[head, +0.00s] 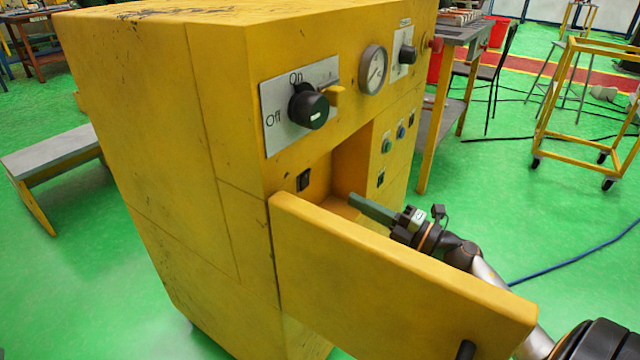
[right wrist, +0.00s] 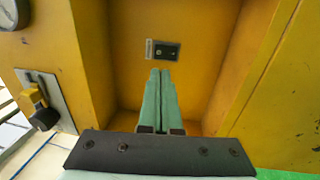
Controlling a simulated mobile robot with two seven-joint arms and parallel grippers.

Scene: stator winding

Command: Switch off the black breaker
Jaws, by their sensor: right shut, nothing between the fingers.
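The black breaker (right wrist: 166,50) is a small dark rectangular switch with a light label beside it, on the yellow inner wall of the cabinet's recess in the right wrist view. My right gripper (right wrist: 160,72) has its green fingers together and empty, with the tips just below the breaker in that view. I cannot tell whether they touch it. In the head view the right gripper (head: 353,198) reaches past the open door into the recess. A small black rectangular fitting (head: 304,180) shows at the recess's left; I cannot tell if it is the breaker. My left gripper is out of view.
The open yellow door (head: 390,275) stands in front of the recess, below my right gripper. Above are the On/Off knob (head: 309,107) and a round gauge (head: 373,69). Small buttons (head: 401,132) sit right of the recess. A yellow cart (head: 585,105) stands far right on green floor.

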